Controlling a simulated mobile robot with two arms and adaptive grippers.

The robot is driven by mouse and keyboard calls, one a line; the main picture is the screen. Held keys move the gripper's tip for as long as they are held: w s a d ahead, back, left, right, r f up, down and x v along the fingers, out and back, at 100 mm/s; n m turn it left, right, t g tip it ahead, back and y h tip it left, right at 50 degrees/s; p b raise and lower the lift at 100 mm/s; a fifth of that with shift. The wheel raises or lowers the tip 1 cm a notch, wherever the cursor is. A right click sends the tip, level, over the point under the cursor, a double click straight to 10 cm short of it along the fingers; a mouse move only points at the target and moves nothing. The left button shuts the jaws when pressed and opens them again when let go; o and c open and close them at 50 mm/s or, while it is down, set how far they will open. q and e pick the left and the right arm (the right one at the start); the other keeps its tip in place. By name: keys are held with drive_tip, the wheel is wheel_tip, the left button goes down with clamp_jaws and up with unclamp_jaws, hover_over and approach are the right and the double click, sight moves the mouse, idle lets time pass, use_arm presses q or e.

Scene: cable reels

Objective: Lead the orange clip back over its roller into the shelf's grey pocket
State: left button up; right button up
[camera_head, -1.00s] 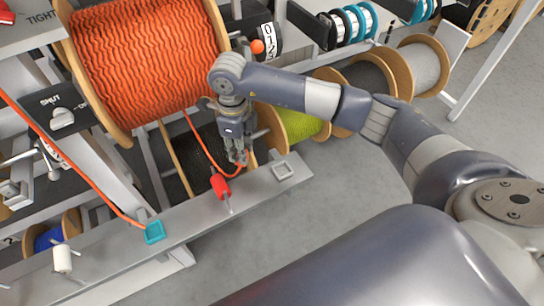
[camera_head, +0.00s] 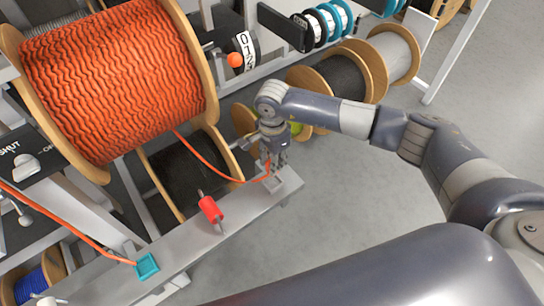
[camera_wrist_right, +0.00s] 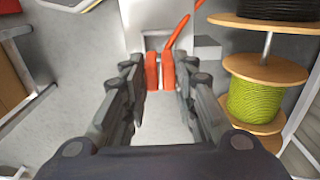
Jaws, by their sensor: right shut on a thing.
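My right gripper (camera_head: 272,166) is shut on the orange clip, seen between the fingertips in the right wrist view (camera_wrist_right: 160,71). In the head view the fingers mostly hide the clip. The gripper is at the grey pocket (camera_head: 291,184) near the right end of the shelf; I cannot tell whether the clip is inside it. The orange cable (camera_head: 205,158) runs from the big orange reel (camera_head: 115,80) in a slack curve to the gripper. The red roller (camera_head: 210,209) stands on the shelf (camera_head: 190,238); the cable appears apart from it, on its far side. My left gripper is not in view.
A teal pocket (camera_head: 146,266) sits on the shelf's left part, with another orange cable (camera_head: 85,238) reaching it. A black reel (camera_head: 185,175) lies below the orange reel. A yellow-green reel (camera_wrist_right: 255,100) is close to the right gripper. Floor right of the shelf is clear.

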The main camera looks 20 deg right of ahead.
drive_tip(key=shift+s+f, duration=0.1)
drive_tip(key=shift+f, duration=0.2)
drive_tip(key=shift+f+b, duration=0.25)
drive_tip(key=shift+b, duration=0.05)
drive_tip(key=shift+f, duration=0.6)
drive_tip(key=shift+f+b, duration=0.7)
drive_tip(key=shift+f, duration=0.15)
drive_tip(key=shift+f+b, duration=0.55)
drive_tip(key=shift+f, duration=0.15)
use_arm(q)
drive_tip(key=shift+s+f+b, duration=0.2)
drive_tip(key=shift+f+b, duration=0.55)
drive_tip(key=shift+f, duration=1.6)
use_arm(e)
drive_tip(key=shift+f, duration=0.75)
drive_tip(key=o, duration=1.2)
drive_tip(key=shift+c, duration=0.2)
